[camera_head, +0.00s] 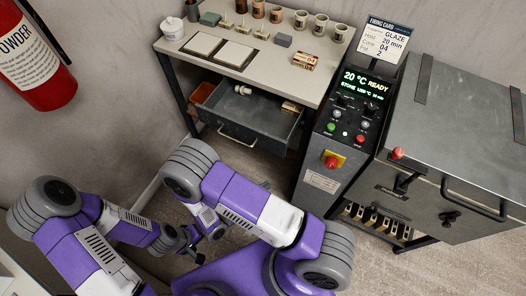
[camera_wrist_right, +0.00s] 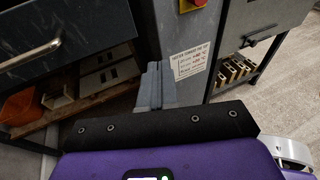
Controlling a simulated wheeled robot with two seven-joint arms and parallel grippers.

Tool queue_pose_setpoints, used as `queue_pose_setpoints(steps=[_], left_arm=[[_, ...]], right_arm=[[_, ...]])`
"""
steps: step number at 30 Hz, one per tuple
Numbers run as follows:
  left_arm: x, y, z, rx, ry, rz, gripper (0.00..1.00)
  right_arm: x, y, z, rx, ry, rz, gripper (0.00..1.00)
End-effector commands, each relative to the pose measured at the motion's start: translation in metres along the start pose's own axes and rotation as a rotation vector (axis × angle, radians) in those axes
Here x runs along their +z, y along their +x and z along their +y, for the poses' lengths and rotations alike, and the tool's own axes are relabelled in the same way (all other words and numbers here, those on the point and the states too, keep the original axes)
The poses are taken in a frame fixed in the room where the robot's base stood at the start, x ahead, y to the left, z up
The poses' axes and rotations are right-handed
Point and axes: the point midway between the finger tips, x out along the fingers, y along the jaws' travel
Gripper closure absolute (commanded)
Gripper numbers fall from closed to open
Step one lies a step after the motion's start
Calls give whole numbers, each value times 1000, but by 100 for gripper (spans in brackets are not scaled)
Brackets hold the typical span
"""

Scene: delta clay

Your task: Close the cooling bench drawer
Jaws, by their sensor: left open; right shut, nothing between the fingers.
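The cooling bench (camera_head: 266,52) stands against the back wall in the head view. Its grey drawer (camera_head: 262,118) is pulled out, with a white item and small boxes inside. The drawer's bar handle (camera_head: 237,142) is on its front and also shows at the left of the right wrist view (camera_wrist_right: 30,54). My right gripper (camera_wrist_right: 154,72) is shut and empty, right of the drawer front and apart from the handle. In the head view my right arm partly hides it. My left gripper (camera_head: 190,243) is open and empty, low in front of the bench.
The kiln control box (camera_head: 323,180) stands right of the drawer, beside the grey kiln (camera_head: 456,130). An orange bin (camera_wrist_right: 18,107) is on the wooden shelf under the drawer. Cups (camera_head: 320,25) and tiles (camera_head: 235,54) are on the bench top. A red extinguisher (camera_head: 35,65) hangs at left.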

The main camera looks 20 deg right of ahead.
Motion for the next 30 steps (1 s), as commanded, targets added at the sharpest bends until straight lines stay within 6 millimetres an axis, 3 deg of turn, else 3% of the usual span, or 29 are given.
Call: queue_pose_setpoints(steps=[4, 7, 10, 14, 24, 30], left_arm=[[0, 3, -1, 0, 0, 0, 0], [0, 3, -1, 0, 0, 0, 0], [0, 3, -1, 0, 0, 0, 0], [0, 0, 0, 0, -1, 0, 0], [0, -4, 1, 0, 0, 0, 0], [0, -4, 1, 0, -1, 0, 0]], right_arm=[[9, -33, 38, 258, -12, -165, 100], [13, -46, 49, 340, -8, -217, 100], [16, -46, 54, 367, -4, -235, 100], [21, -30, 60, 365, -4, -235, 100], [36, 36, 85, 360, -3, -233, 100], [43, 65, 96, 362, -5, -232, 100]])
